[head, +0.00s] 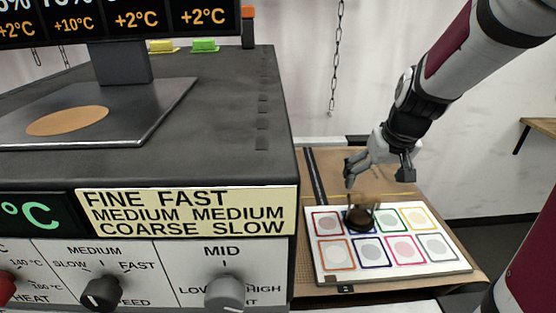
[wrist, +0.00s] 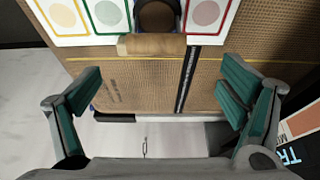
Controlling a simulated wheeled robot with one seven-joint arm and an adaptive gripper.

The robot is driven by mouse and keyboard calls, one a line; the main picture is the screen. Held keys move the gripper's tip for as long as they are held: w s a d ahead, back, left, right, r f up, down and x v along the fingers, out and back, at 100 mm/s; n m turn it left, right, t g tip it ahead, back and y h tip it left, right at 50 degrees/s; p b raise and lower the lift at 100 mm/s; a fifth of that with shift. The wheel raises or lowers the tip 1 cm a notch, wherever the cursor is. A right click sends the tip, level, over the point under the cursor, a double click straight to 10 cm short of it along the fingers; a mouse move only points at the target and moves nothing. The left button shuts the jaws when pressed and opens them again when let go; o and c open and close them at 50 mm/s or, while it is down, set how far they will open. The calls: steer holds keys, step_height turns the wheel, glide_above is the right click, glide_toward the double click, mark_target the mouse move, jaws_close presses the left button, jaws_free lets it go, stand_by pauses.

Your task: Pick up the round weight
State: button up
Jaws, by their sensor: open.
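A dark brown round piece, which looks like the round weight (head: 359,219), sits on the white card board (head: 456,267) over a square in its far row. It also shows at the top edge of the wrist view (wrist: 157,16), partly cut off, with a tan wooden bar (wrist: 151,45) beside it. I cannot tell whether the bar is part of it. My gripper (head: 378,174) is above the board, pointing down, apart from the weight. In the wrist view my gripper (wrist: 160,93) has its two green-padded fingers wide apart with nothing between them.
The board lies on a brown table (head: 335,168) with a dark strip along its left. A large dark machine (head: 200,110) with knobs and a screen stands close on the left. A chain (head: 335,60) hangs behind. A wooden shelf (head: 541,125) is at the far right.

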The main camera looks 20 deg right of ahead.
mark_target(366, 194)
steer(key=x, duration=0.4)
steer(key=shift+w+f, duration=0.1)
steer(key=shift+f, duration=0.15)
steer(key=shift+d+b+x, duration=0.2)
steer(key=shift+b+x, duration=0.15)
steer(key=shift+x, duration=2.3)
steer(key=shift+c, duration=0.2)
steer(key=c, duration=1.8)
steer(key=shift+c, duration=1)
steer(key=shift+r, duration=0.15)
